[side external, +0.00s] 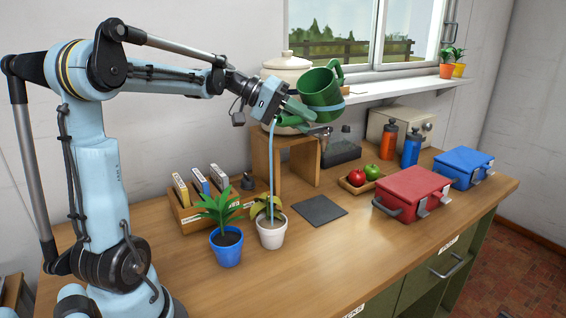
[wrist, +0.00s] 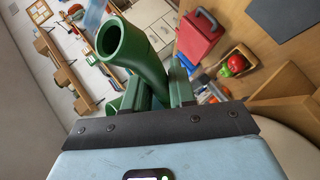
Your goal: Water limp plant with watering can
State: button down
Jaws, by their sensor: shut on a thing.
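My gripper (side external: 290,106) is shut on the green watering can (side external: 320,88) and holds it tipped high above the bench. In the wrist view the can (wrist: 135,50) fills the space ahead of my gripper (wrist: 158,92), with a round open end facing the camera. A thin blue stream of water (side external: 275,160) falls from the can to the limp plant (side external: 266,206), which has drooping yellow-green leaves. It stands upright in a white pot (side external: 271,236). The stream reaches this pot; the soil's wetness cannot be told.
A blue pot (side external: 226,249) with an upright green plant stands close left of the white pot. Behind them are a wooden file rack (side external: 190,213) and a wooden stand (side external: 263,160). A dark mat (side external: 320,210), a fruit tray (side external: 352,187) and a red toolbox (side external: 411,190) lie right.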

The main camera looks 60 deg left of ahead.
aim_at(321, 102)
dwell(0.8)
jog(key=shift+w+a+r+n+g, duration=0.25)
jog(key=shift+w+r+n+g, duration=0.45)
jog(key=shift+w+r+g, duration=0.35)
jog(key=shift+w+a+r+n+g, duration=0.1)
jog(key=shift+w+r+n+g, duration=0.3)
jog(key=shift+r+g, duration=0.35)
jog(key=shift+w+a+n+g+b, duration=0.1)
jog(key=shift+w+n+g+b, duration=0.2)
jog(key=shift+n+g+b, duration=0.4)
jog(key=shift+w+d+m+g+h, duration=0.15)
jog(key=shift+d+m+g+h, duration=0.15)
jog(key=shift+d+m+g, duration=0.45)
jog(key=shift+w+d+m+g+h, duration=0.1)
jog(key=shift+d+m+g+h, duration=0.2)
jog(key=shift+d+m+g, duration=0.45)
jog(key=shift+d, duration=0.2)
jog(key=shift+f+m+t, duration=0.1)
jog(key=shift+m+t, duration=0.2)
